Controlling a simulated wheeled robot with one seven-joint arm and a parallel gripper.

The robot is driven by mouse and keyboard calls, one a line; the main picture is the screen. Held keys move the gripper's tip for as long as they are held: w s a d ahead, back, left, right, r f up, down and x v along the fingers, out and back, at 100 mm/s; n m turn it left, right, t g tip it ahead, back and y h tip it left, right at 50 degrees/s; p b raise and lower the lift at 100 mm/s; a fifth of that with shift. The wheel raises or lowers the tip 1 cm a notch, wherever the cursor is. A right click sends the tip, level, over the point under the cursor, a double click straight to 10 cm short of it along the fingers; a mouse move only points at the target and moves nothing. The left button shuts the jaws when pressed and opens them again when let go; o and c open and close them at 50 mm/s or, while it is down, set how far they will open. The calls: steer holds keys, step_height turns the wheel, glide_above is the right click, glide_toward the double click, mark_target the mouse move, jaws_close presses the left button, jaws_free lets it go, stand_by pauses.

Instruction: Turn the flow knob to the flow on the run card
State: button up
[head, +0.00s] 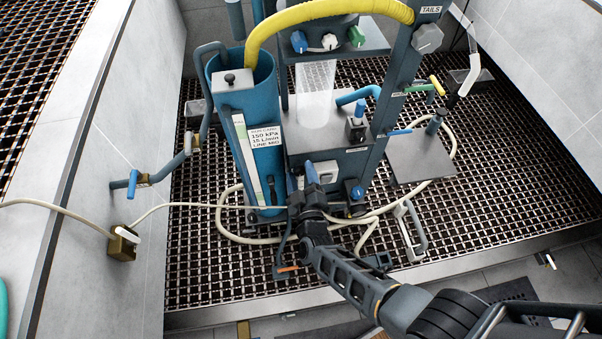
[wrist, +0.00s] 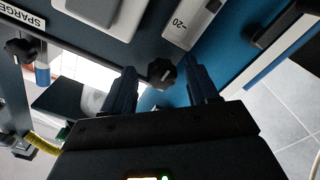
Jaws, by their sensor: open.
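My gripper (head: 303,180) is low at the front of the flotation rig, beside the blue column. In the wrist view its two dark blue fingers (wrist: 160,84) are open, one on each side of a small black lobed knob (wrist: 162,73). This looks like the flow knob, below a white scale (wrist: 184,25) marked 20. I cannot tell whether the fingers touch it. In the head view my gripper hides the knob. The run card (head: 266,138) is on the blue column; it reads 150 kPa, 15 L/min, LINE MID.
Another black knob (wrist: 20,48) with a blue part sits by the SPARGE label. A blue-faced knob (head: 356,192) is right of my gripper. A pale hose (head: 235,232) loops over the grating (head: 200,265). A grey handle (head: 410,230) stands at the right.

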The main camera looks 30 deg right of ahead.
steer(key=p+v, duration=0.1)
steer(key=v, duration=0.6)
steer(key=shift+s, duration=0.3)
steer(key=shift+a+r, duration=0.1)
steer(key=shift+r, duration=0.05)
